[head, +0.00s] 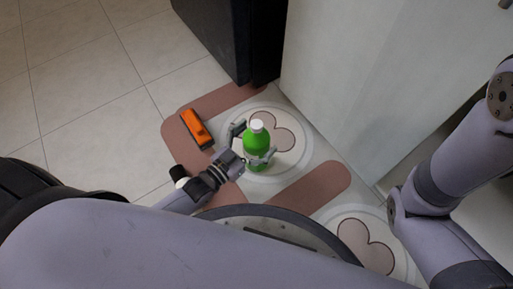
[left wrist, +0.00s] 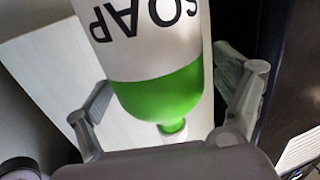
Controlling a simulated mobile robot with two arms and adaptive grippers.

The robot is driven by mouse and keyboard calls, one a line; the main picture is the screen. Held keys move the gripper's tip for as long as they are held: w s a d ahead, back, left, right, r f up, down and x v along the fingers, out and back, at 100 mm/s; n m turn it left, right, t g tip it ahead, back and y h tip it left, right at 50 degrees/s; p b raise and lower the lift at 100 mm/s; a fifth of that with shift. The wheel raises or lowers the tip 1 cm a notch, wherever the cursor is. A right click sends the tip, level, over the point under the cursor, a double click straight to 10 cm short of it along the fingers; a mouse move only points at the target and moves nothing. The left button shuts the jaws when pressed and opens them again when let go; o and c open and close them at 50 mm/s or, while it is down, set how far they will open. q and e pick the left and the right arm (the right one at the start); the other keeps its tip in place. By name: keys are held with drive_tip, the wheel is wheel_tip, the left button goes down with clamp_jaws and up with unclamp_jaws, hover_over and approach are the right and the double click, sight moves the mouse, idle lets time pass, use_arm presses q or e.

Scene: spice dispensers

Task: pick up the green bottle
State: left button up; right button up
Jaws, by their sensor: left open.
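The green bottle (head: 257,140) has a white cap and is on the patterned floor mat, seen from above in the head view. In the left wrist view the bottle (left wrist: 163,95) appears upside down, with a white label reading SOAP. My left gripper (head: 252,143) is open, with one finger on each side of the bottle. In the left wrist view the fingers (left wrist: 168,105) flank the bottle, with a gap visible on the left side. Whether either finger touches it is unclear. My right arm shows at the right of the head view, but its gripper is out of view.
An orange object (head: 197,128) lies on the mat (head: 318,187) left of the bottle. A black-topped white item (head: 179,173) is close beside my left wrist. A dark cabinet (head: 228,35) and a pale cabinet (head: 375,80) stand behind. Tiled floor (head: 85,75) at left is clear.

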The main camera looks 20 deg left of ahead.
use_arm(q)
drive_tip(key=shift+c, duration=0.5)
drive_tip(key=c, duration=1.9)
drive_tip(key=shift+r, duration=0.1)
drive_tip(key=shift+c, duration=0.2)
